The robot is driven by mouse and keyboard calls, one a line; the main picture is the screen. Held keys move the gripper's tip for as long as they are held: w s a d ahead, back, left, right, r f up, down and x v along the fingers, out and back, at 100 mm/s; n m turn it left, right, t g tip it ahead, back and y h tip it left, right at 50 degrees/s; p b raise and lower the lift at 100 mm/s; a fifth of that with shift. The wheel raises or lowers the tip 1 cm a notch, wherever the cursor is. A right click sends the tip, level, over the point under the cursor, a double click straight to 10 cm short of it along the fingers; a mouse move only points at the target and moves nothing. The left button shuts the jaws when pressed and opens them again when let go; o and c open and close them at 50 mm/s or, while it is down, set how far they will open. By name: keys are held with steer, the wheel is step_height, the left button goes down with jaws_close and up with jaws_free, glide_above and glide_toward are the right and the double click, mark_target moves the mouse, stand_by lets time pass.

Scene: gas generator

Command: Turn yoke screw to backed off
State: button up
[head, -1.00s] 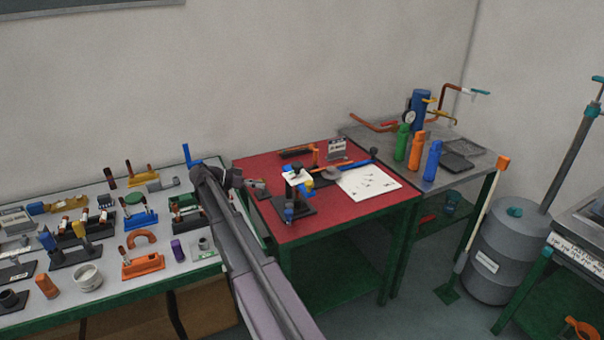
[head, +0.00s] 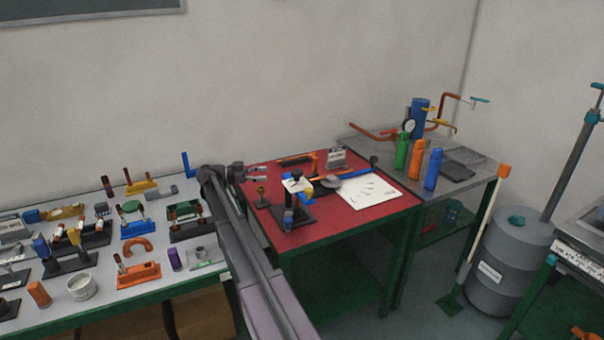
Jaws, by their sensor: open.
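My gripper (head: 265,173) is open and empty above the back left part of the red table (head: 320,236), with its fingers pointing right. A small black stand (head: 294,218) on this table carries a black knob on top (head: 297,175), a white plate (head: 293,185), a blue part low at the front (head: 288,221) and a yellow part at its right. The gripper is to the upper left of this stand and apart from it. No part is clearly labelled as the yoke screw; the black-topped stand may hold it, but it is too small to tell.
A small dark piece with a yellow top (head: 262,198) stands left of the stand. A white sheet (head: 368,191) and a blue-handled tool (head: 345,173) lie to the right. The left bench (head: 110,300) is crowded with fittings. Green, orange and blue bottles (head: 416,159) stand on the grey table.

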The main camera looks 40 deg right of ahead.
mark_target(302, 172)
steer(key=x, duration=1.3)
steer(key=shift+s+d, duration=0.15)
steer(key=shift+d, duration=0.05)
steer(key=shift+c, duration=0.2)
steer(key=c, duration=0.9)
